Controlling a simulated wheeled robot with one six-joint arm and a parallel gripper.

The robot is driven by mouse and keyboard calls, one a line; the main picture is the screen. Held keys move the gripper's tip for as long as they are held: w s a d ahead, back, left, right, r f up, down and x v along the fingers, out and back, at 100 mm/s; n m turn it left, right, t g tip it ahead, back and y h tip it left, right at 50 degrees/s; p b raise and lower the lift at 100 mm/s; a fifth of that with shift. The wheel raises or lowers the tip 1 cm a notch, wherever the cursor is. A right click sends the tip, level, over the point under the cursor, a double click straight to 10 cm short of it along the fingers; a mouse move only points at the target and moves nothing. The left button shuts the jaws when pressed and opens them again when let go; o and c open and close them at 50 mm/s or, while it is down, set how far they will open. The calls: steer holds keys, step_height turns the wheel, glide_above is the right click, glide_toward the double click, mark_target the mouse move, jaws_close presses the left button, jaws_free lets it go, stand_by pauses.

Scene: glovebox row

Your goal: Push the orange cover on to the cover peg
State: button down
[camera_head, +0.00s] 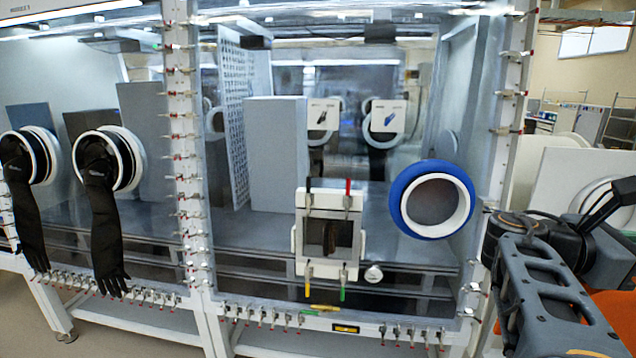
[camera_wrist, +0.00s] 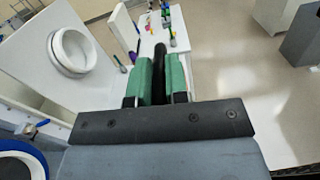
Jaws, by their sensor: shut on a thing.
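In the wrist view my gripper (camera_wrist: 160,78) has its green finger pads closed on a black rounded thing (camera_wrist: 160,60), which stands out between them. I cannot tell whether this is part of the orange cover. In the head view an orange surface (camera_head: 608,310) shows at the lower right edge, partly behind my arm. I cannot tell whether it is the cover. My fingertips do not show clearly in the head view.
A blue-rimmed port (camera_head: 432,200) is on the glovebox front, left of my arm. Its blue rim also shows in the wrist view (camera_wrist: 36,160). A white panel with a ring (camera_wrist: 72,50) stands left of my gripper. Open floor (camera_wrist: 235,75) lies to the right.

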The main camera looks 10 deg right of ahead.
steer(key=shift+s+r, duration=0.3)
steer(key=shift+r, duration=0.1)
steer(key=shift+w+r, duration=0.15)
steer(key=shift+w, duration=0.1)
steer(key=shift+w+d+f+n+t, duration=0.1)
steer(key=shift+w+f+n+t, duration=0.1)
steer(key=shift+w+t, duration=0.25)
steer(key=shift+w+f+n+t, duration=0.2)
steer(key=shift+w+t, duration=0.05)
steer(key=shift+w, duration=0.35)
steer(key=w+a+f+n+t+y, duration=0.1)
steer(key=w+a+f+n+t, duration=0.4)
steer(key=w+f+t, duration=0.45)
steer(key=w+a+f+n+t+y, duration=0.1)
steer(key=w+a+f+n+t, duration=0.4)
steer(key=w, duration=0.7)
steer(key=w+a+f+n+t+y, duration=0.3)
steer(key=a+f+y, duration=0.2)
steer(key=a+f, duration=0.5)
steer(key=w+a+f+n+t+y, duration=0.3)
steer(key=a+f+n+t+y, duration=0.1)
steer(key=a+f, duration=0.6)
steer(key=shift+a+f+y, duration=0.25)
steer(key=shift+a+y, duration=0.15)
steer(key=shift+a, duration=0.7)
